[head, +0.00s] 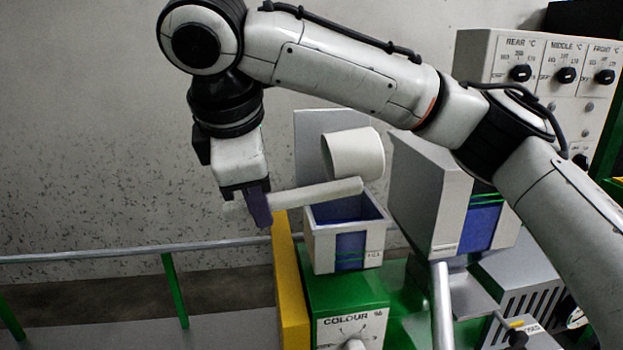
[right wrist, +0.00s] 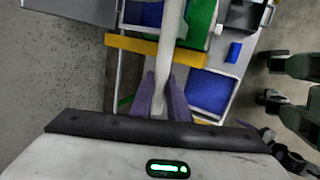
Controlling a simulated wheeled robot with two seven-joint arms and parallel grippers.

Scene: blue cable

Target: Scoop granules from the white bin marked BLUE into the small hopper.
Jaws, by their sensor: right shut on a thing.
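My right gripper (head: 258,208) is shut on the handle of a white scoop (head: 320,192). The scoop's round cup (head: 352,155) is on its side above the back of the small hopper (head: 346,245); I cannot see whether it holds granules. The small hopper is a grey open-topped box with a blue window, and blue shows inside it. In the right wrist view, purple fingers (right wrist: 161,98) grip the pale handle (right wrist: 171,40). A pale-rimmed container with blue contents (right wrist: 208,92) lies to the right there; no BLUE marking is readable. My left gripper is out of view.
A larger grey hopper (head: 428,190) with a blue window stands to the right. A green machine body with a COLOUR dial (head: 350,328) is below the small hopper, beside a yellow panel (head: 288,285). A grey rail (head: 130,252) runs left. A control panel (head: 560,75) stands at back right.

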